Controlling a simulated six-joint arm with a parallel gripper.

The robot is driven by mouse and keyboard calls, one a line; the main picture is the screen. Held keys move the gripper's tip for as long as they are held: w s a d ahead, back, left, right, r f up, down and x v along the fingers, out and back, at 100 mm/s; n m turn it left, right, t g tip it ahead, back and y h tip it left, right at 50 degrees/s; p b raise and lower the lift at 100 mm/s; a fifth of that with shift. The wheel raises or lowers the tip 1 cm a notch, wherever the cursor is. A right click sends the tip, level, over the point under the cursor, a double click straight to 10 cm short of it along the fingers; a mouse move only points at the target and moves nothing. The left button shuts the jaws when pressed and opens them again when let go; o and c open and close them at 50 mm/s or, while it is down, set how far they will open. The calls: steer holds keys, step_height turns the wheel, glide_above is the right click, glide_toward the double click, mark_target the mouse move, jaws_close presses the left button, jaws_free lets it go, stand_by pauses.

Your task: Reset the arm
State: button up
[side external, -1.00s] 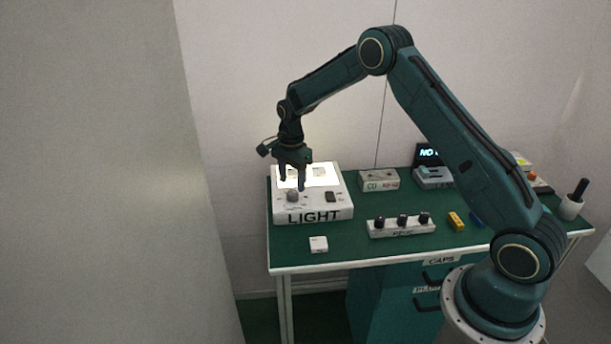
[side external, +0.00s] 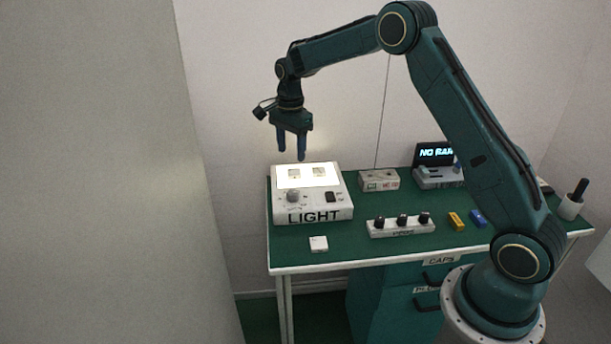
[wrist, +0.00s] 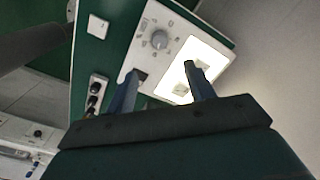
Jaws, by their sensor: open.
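My gripper (side external: 291,156) is open and empty, pointing down in the air above the light box (side external: 341,203). Its two fingers also show apart in the wrist view (wrist: 161,80), with nothing between them but the light box far below. The light box, labelled LIGHT, stands at the left end of the green table (side external: 364,255). Its bright panel (side external: 307,184) is lit, with two small pale squares lying on it. A round grey knob (side external: 293,196) and a dark switch (side external: 331,197) sit on the front of the box.
A small white block (side external: 318,243) lies in front of the light box. A grey box (side external: 379,180) and a display (side external: 436,154) stand behind.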

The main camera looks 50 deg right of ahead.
steer(key=shift+r, duration=0.1)
steer(key=s+a+r+n+t, duration=0.1)
steer(key=s+a+r+n, duration=0.25)
steer(key=s+r, duration=0.45)
steer(key=s+a+r+n+t, duration=0.25)
steer(key=s+r+n, duration=0.25)
steer(key=s+r, duration=0.3)
steer(key=s+a+n+t, duration=0.1)
steer(key=s+n, duration=0.4)
steer(key=s, duration=0.5)
steer(key=s+a+n+t, duration=0.1)
steer(key=s+a+n, duration=0.2)
steer(key=s, duration=0.7)
steer(key=shift+s+a+f+n, duration=0.2)
steer(key=shift+s+a+n, duration=0.15)
steer(key=shift+n, duration=0.8)
